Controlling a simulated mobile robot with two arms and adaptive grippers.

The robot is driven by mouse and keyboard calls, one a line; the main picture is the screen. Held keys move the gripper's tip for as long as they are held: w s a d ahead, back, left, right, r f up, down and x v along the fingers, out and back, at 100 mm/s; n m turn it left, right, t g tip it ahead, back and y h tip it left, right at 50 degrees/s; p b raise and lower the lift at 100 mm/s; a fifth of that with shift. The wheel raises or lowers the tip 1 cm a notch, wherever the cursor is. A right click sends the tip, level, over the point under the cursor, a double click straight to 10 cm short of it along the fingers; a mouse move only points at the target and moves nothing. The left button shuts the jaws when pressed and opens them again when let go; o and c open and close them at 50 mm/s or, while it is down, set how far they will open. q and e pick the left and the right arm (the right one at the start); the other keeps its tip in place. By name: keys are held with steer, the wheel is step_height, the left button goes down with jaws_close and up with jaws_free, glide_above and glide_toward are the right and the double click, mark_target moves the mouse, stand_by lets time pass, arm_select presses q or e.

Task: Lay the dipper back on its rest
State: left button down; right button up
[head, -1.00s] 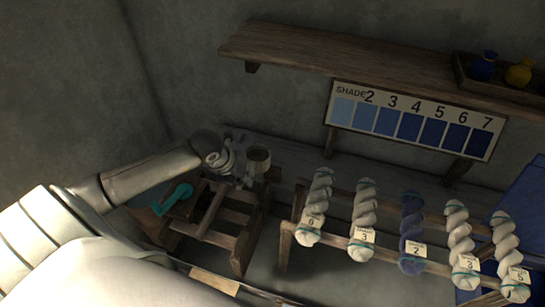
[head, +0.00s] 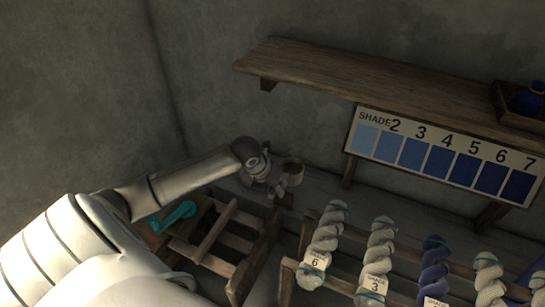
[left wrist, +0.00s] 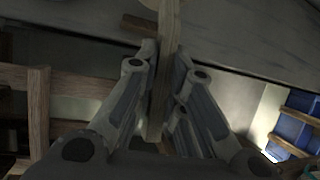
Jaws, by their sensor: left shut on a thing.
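The dipper's round cup (head: 292,169) shows in the head view just to the right of my left gripper (head: 272,182). My left gripper is shut on the dipper's pale wooden handle, which stands between the fingers in the left wrist view (left wrist: 164,75). The dipper is held up over the back ledge, beyond the wooden frame. A small wooden block (head: 284,200) lies below the cup in the head view and may be the rest. The cup is cut off in the left wrist view. My right gripper is not in view.
A slatted wooden frame (head: 217,231) with a teal crank (head: 173,216) stands in front of the ledge. A rack of tagged skeins (head: 325,240) is to the right. A shelf (head: 385,85) and shade board (head: 440,150) are behind.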

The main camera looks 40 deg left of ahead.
mark_target(289, 179)
arm_select(q)
steer(key=shift+w+a+f+b, duration=0.15)
steer(key=shift+w+f+b, duration=0.2)
steer(key=shift+w, duration=0.15)
steer(key=shift+w+a+f+b, duration=0.15)
steer(key=shift+w+f+b, duration=0.15)
steer(key=shift+w, duration=0.15)
steer(key=w+f+b, duration=0.2)
steer(key=w+b, duration=0.1)
steer(key=w, duration=0.1)
steer(key=shift+a+f+b, duration=0.4)
steer(key=w+f+b, duration=0.2)
steer(key=w+b, duration=0.1)
steer(key=shift+w+a+f+b, duration=0.1)
steer(key=shift+a+f+b, duration=0.2)
steer(key=shift+a, duration=0.1)
steer(key=shift+w+f+b, duration=0.2)
steer(key=shift+f+b, duration=0.1)
steer(key=shift+b, duration=0.05)
steer(key=shift+a+f+b, duration=0.1)
steer(key=shift+f+b, duration=0.4)
steer(key=shift+f, duration=0.25)
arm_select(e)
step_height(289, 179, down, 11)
